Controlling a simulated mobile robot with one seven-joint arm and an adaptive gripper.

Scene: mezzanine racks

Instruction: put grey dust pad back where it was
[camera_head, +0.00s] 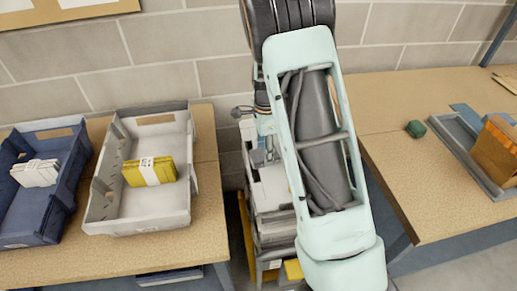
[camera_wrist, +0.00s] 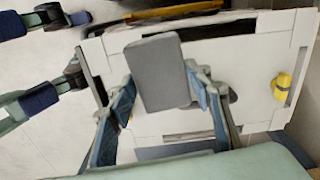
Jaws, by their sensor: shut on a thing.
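The grey dust pad (camera_wrist: 155,72) is a flat, dark grey block in the middle of the wrist view. My gripper (camera_wrist: 165,90) is shut on it, with one blue-grey finger at each side. The pad is held slightly tilted in front of a pale surface. Whether it touches that surface I cannot tell. In the head view my arm covers the middle of the picture, and I cannot make out the pad there.
The left table holds a blue tray (camera_head: 68,203) with a white bundle and a grey tray (camera_head: 185,205) with a yellow bundle (camera_head: 135,174). The right table (camera_head: 420,195) holds a small green item (camera_head: 415,129) and an orange-brown box (camera_head: 497,150). Pale equipment (camera_head: 272,190) stands between the tables.

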